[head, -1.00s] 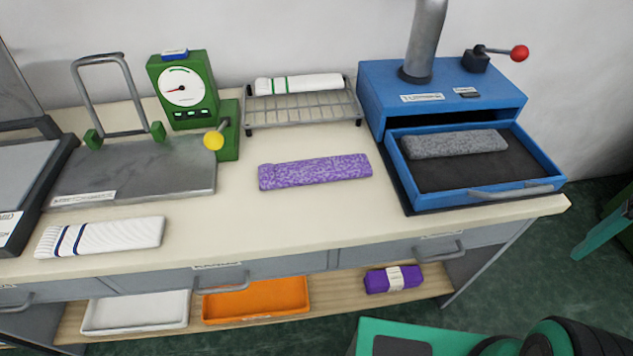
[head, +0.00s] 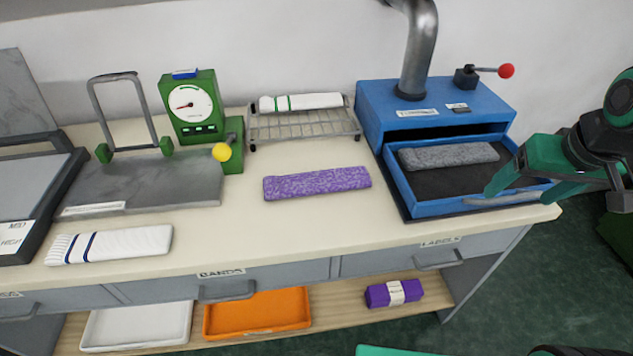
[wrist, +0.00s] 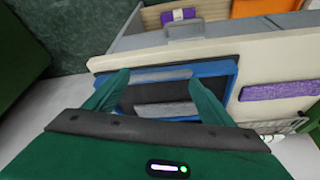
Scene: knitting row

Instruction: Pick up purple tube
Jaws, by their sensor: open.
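The purple tube (head: 317,183) is a mottled purple knitted piece lying flat on the cream worktop, in the middle of the head view. It also shows at the right edge of the wrist view (wrist: 280,90). My gripper (head: 518,196) is open and empty at the right, by the front of the blue drawer and well apart from the tube. In the wrist view its green fingers (wrist: 160,78) are spread over the drawer.
The blue press's open drawer (head: 420,208) holds a grey knitted piece (head: 448,155). A wire rack (head: 303,123) with a white tube stands behind the purple one. A green gauge device (head: 190,105) stands left. A purple banded bundle (head: 394,293) lies on the lower shelf. Worktop around the tube is clear.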

